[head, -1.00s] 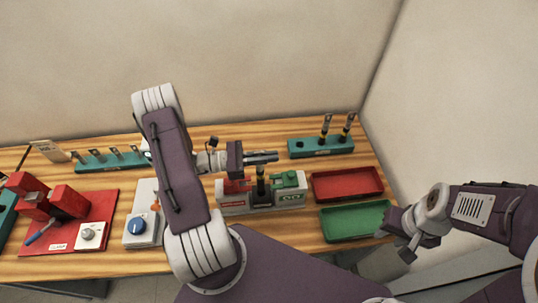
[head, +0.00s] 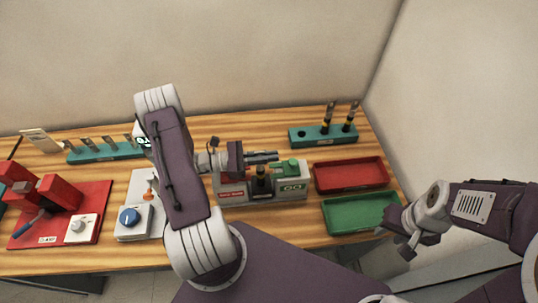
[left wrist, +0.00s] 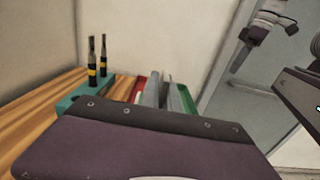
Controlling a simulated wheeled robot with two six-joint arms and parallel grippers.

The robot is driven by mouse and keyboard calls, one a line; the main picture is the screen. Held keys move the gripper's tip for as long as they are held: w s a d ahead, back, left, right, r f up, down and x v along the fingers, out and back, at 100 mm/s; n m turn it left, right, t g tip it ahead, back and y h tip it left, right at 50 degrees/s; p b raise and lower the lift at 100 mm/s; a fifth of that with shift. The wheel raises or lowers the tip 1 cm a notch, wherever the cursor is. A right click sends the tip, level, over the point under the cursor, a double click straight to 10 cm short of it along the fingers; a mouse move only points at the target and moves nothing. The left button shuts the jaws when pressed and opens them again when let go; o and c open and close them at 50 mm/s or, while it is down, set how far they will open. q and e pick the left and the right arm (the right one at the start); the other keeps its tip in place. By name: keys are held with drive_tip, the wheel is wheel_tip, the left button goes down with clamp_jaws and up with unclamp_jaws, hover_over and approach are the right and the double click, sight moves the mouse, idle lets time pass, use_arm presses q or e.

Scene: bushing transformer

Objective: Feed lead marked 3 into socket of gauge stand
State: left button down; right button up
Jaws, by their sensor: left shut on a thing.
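My left gripper (head: 276,157) is over the gauge stand (head: 246,199) in the head view, its fingers pointing right. It is shut on a dark lead (head: 261,181), which hangs upright below the fingers, in front of the stand's middle. I cannot tell whether its lower end is in a socket; no mark 3 can be read on it. The stand is grey, with a red label at left and a green label at right. In the left wrist view the fingers (left wrist: 164,90) show beyond the gripper body, which hides the lead. My right gripper (head: 397,242) is open and empty beside the green tray.
A teal rack (head: 307,142) with two upright leads (head: 326,118) stands behind right. A red tray (head: 350,188) and a green tray (head: 340,231) lie right of the stand. Another teal rack (head: 82,157), a blue-knob box (head: 131,236) and a red clamp base (head: 92,200) are left.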

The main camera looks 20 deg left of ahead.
use_arm(q)
drive_tip(key=shift+f, duration=0.1)
drive_tip(key=c, duration=1.5)
unclamp_jaws()
drive_tip(key=d+r+b, duration=0.1)
drive_tip(key=d+r, duration=0.2)
drive_tip(key=d, duration=0.1)
drive_tip(key=d+r+b, duration=0.1)
drive_tip(key=d+r, duration=0.2)
drive_tip(key=r, duration=0.1)
drive_tip(key=d+r+b, duration=0.1)
drive_tip(key=d+r, duration=0.3)
drive_tip(key=shift+s+d, duration=0.35)
